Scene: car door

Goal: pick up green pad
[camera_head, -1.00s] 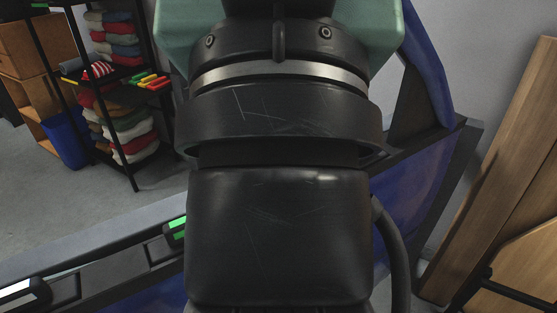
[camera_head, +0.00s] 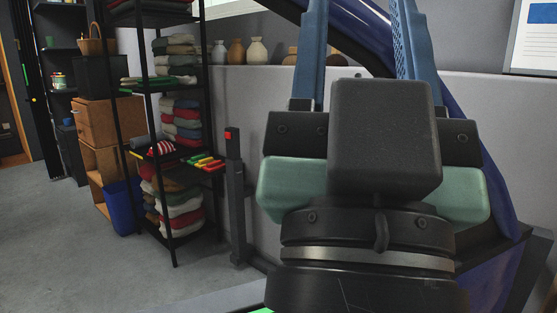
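My gripper (camera_head: 362,35) fills the centre right, with its two blue fingers pointing up and spread wide apart. The fingertips are cut off by the top edge, and I see nothing held between the visible parts. A small bright green patch (camera_head: 262,310), which may be the green pad, shows at the bottom edge beside my arm. Most of it is out of frame or hidden, so I cannot tell its shape. The blue car door (camera_head: 490,270) stands behind my arm at the right, partly covered by it.
A black shelf rack (camera_head: 175,255) with folded cloths and small coloured pieces (camera_head: 205,162) stands at the left. A dark post (camera_head: 236,200) with a red top is beside it. Vases (camera_head: 257,50) line a ledge behind. The grey floor (camera_head: 70,235) at left is open.

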